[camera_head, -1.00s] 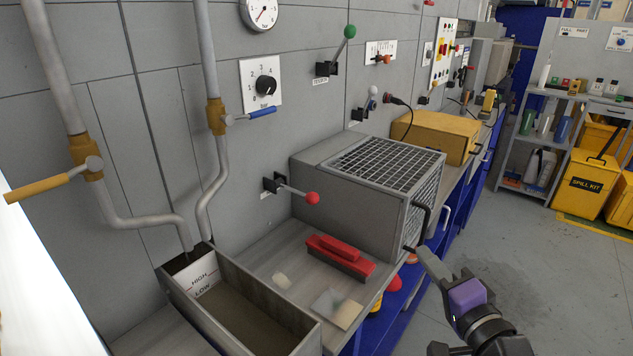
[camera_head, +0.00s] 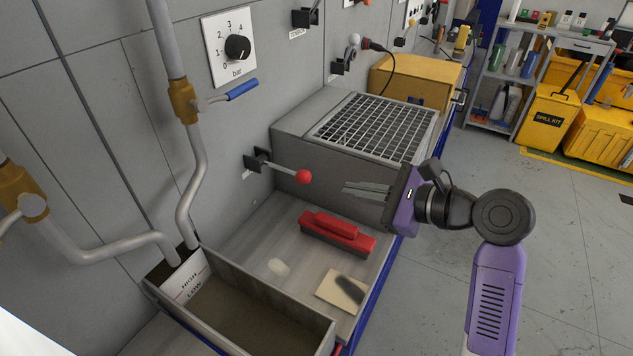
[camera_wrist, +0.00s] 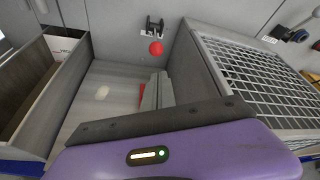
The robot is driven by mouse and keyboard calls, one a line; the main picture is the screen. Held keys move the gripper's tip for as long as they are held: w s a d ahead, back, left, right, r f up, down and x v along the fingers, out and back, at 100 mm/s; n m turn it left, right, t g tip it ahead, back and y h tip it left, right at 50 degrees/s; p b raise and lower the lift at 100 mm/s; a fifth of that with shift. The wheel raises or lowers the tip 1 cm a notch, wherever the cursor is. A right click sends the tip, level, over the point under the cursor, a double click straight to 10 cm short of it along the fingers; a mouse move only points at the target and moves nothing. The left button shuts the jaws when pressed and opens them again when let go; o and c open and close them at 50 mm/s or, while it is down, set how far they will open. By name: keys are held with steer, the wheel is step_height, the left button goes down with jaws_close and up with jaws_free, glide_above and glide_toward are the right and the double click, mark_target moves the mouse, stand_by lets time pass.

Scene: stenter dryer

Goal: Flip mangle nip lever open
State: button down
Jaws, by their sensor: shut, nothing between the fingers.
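A lever with a red ball knob (camera_head: 303,177) sticks out from a dark bracket (camera_head: 257,160) on the grey wall, beside the grated box. Its label is too small to read, so I cannot confirm that it is the mangle nip lever. The knob also shows in the wrist view (camera_wrist: 156,48), just beyond the fingertips. My gripper (camera_head: 347,190) is shut and empty, with its fingers pointing left toward the knob. A gap shows between fingertips and knob. A second lever with a pale knob (camera_head: 354,40) is farther along the wall.
A grey box with a grated top (camera_head: 375,130) stands behind my gripper. A red-backed brush (camera_head: 337,228) and a pale pad (camera_head: 343,290) lie on the counter below. An open trough (camera_head: 265,290) is at the front left. Pipes run down the wall at left.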

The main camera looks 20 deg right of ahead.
mark_target(286, 171)
steer(key=x, duration=1)
stand_by(0.5)
